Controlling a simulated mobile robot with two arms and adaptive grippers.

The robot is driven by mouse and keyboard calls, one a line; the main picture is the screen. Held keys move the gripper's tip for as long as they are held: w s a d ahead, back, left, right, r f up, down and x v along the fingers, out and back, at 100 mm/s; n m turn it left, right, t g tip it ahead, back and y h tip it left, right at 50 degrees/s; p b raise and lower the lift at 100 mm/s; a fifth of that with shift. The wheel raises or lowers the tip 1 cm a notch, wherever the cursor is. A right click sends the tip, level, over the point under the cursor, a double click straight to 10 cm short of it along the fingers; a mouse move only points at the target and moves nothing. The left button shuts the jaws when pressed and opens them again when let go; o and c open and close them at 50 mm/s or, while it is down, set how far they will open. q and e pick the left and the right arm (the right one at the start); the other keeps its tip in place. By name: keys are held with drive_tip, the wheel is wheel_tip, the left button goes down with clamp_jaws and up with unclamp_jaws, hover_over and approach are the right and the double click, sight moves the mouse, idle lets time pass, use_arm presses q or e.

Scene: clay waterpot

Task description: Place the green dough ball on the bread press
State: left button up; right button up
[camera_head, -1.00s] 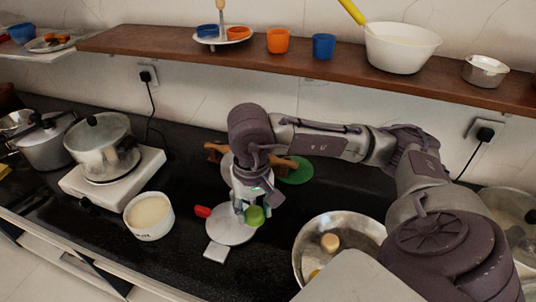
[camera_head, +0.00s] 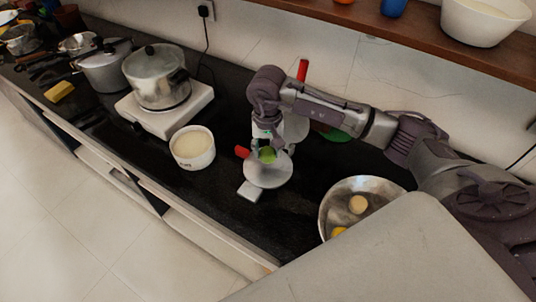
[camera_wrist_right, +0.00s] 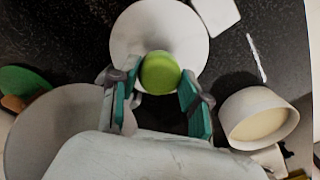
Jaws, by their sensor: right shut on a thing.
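The bread press has a pale round lower plate (camera_head: 268,178) with a red handle at its left. Its raised round plate (camera_head: 296,128) stands behind, with a red handle (camera_head: 303,70) pointing up. My right gripper (camera_head: 267,150) points down over the lower plate, shut on the green dough ball (camera_head: 268,155). In the right wrist view, the ball (camera_wrist_right: 160,72) sits between the fingertips, in front of the lower plate (camera_wrist_right: 150,25). I cannot tell whether the ball touches the plate. My left gripper is not in view.
A white bowl (camera_head: 193,148) stands left of the press. A pot (camera_head: 157,78) stands on a white stove (camera_head: 165,112). A metal bowl (camera_head: 340,190) holding dough balls is to the right. A white flat piece (camera_head: 250,192) lies before the press. A shelf (camera_head: 440,25) runs above.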

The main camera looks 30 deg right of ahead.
sight(268, 157)
wheel_tip(268, 157, down, 3)
drive_tip(key=shift+s+f+p, duration=0.1)
drive_tip(key=shift+p, duration=0.35)
drive_tip(key=shift+f, duration=0.1)
drive_tip(key=shift+f+b, duration=0.15)
drive_tip(key=shift+b, duration=0.15)
drive_tip(key=o, duration=1)
